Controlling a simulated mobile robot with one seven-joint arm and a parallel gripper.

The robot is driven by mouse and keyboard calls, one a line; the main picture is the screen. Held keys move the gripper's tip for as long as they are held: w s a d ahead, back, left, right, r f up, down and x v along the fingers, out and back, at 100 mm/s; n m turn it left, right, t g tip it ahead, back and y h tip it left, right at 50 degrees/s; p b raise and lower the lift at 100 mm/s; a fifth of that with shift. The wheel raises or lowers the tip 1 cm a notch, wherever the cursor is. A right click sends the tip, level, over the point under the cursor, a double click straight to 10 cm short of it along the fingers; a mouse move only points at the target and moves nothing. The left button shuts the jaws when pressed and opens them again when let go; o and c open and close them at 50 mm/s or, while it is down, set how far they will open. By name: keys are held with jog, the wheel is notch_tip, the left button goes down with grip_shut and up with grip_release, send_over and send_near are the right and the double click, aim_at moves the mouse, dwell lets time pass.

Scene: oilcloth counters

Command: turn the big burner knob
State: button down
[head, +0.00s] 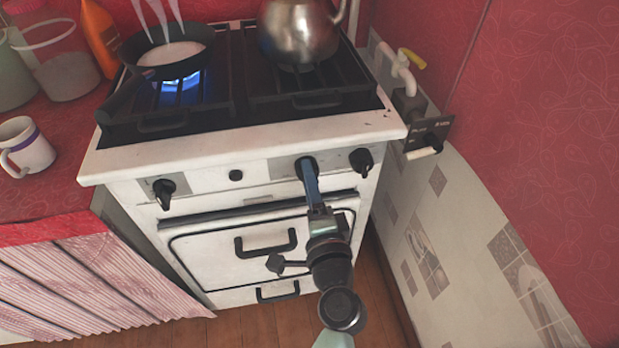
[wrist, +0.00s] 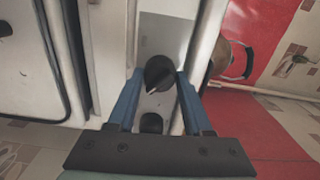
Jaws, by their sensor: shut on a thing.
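The white stove (head: 200,152) has several black knobs on its front panel. My gripper (head: 309,172) is at the knob right of centre, its blue fingers reaching to the panel and mostly covering that knob in the head view. In the wrist view the black knob (wrist: 158,73) sits between the blue fingertips, with one finger on each side, and my gripper (wrist: 158,80) is shut on it. A white mark on the knob points down and left in that view. I take it for the big burner knob, though its size is hard to compare.
Another knob (head: 361,162) is close right of my gripper, and one (head: 163,193) is far left. A blue flame (head: 181,88) burns under a pan (head: 176,52). A steel kettle (head: 300,32) stands on the right grate. Oven handles (head: 265,242) protrude below; a tiled wall (head: 440,230) is right.

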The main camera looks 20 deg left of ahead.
jog(key=shift+m, duration=0.4)
jog(key=shift+c, duration=1.6)
grip_release()
jog(key=v, duration=1.3)
jog(key=shift+d, duration=0.1)
